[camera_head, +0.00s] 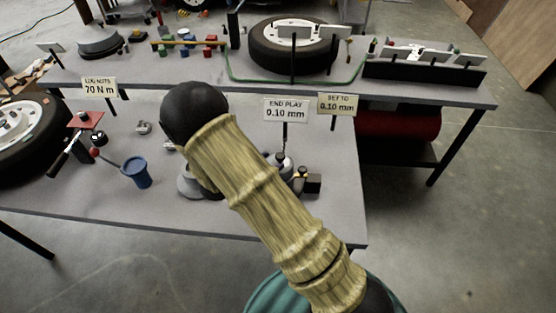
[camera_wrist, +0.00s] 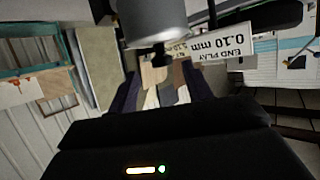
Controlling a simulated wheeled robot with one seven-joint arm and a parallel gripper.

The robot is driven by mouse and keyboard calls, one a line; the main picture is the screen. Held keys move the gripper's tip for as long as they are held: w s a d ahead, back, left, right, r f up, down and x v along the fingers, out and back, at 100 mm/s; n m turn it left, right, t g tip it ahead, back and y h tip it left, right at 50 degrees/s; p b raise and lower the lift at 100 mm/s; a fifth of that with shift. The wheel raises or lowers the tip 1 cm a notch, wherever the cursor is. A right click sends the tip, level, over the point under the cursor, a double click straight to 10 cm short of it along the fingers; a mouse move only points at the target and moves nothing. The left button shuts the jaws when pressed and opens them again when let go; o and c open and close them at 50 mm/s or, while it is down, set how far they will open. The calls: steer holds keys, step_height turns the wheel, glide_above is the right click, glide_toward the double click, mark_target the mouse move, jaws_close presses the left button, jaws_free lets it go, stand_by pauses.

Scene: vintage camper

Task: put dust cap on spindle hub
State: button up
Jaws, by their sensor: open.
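My gripper shows in the wrist view as a broad black body (camera_wrist: 160,125) across the bottom. In the head view my arm hides the gripper and part of the bench. A rounded silver part with a dark top (camera_head: 283,163) stands just right of my arm. I cannot surely pick out the dust cap.
The END PLAY sign (camera_head: 286,108) stands behind the silver part and shows in the wrist view (camera_wrist: 228,50). A small dark block with brass (camera_head: 312,184) sits beside that part. A blue cup (camera_head: 137,173), a lug nut sign (camera_head: 99,88) and a wheel (camera_head: 25,135) are left.

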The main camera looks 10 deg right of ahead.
steer(key=v, duration=0.6)
steer(key=shift+s+a+b, duration=0.2)
steer(key=shift+a+b, duration=0.05)
steer(key=shift+b, duration=0.15)
steer(key=shift+r, duration=0.1)
step_height(320, 180, up, 6)
steer(key=w+d+n+t+y, duration=0.1)
steer(key=w+n+y, duration=0.1)
steer(key=n+y, duration=0.6)
steer(key=s+d+r+n+g+y, duration=0.1)
steer(key=s+d, duration=0.3)
steer(key=s, duration=0.4)
steer(key=s+d+r+n+g+y, duration=0.2)
steer(key=s+d+g, duration=0.2)
steer(key=s, duration=0.4)
steer(key=shift+s+d+g, duration=0.25)
steer(key=shift+s+g, duration=0.05)
steer(key=shift+s, duration=0.05)
